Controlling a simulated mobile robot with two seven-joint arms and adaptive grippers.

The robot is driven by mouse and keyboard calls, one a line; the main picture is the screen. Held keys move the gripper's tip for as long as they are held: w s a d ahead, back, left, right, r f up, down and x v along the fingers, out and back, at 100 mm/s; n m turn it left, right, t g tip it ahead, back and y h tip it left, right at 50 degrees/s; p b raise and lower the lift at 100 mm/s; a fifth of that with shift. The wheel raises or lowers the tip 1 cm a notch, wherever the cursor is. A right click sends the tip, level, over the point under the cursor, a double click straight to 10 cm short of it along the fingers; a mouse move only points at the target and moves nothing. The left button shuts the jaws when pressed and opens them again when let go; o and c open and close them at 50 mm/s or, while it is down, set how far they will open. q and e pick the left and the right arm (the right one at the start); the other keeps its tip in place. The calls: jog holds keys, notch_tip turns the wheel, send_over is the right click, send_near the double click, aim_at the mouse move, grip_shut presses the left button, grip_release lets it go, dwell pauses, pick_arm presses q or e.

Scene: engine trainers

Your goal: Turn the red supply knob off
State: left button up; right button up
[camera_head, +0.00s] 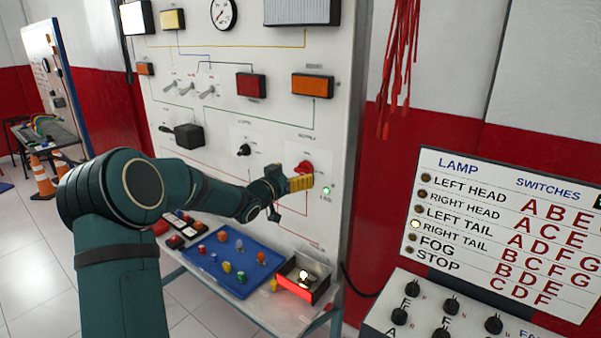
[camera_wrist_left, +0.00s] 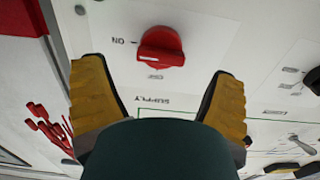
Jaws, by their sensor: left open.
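The red supply knob (camera_head: 304,167) is on the white panel at its lower right. In the left wrist view the red knob (camera_wrist_left: 160,47) sits just beyond the fingertips, roughly centred between them, with an ON label to its left and a small unreadable label below it. My left gripper (camera_head: 289,196) is in front of the panel just below the knob; a yellow finger partly overlaps the knob's lower edge in the head view. In the left wrist view the gripper (camera_wrist_left: 164,75) is open, with nothing between its fingers. My right gripper is not in view.
A lit green lamp (camera_head: 326,190) is right of the gripper. A black knob (camera_head: 244,150) and toggle switches (camera_head: 208,92) are on the panel to the left. Below, a shelf holds a blue tray (camera_head: 213,264) of small parts and an open red-and-black box (camera_head: 303,291).

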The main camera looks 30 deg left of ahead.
aim_at(300, 171)
pick_arm(q)
jog(key=shift+w+d, duration=0.15)
jog(key=shift+w, duration=1.35)
jog(key=c, duration=1.2)
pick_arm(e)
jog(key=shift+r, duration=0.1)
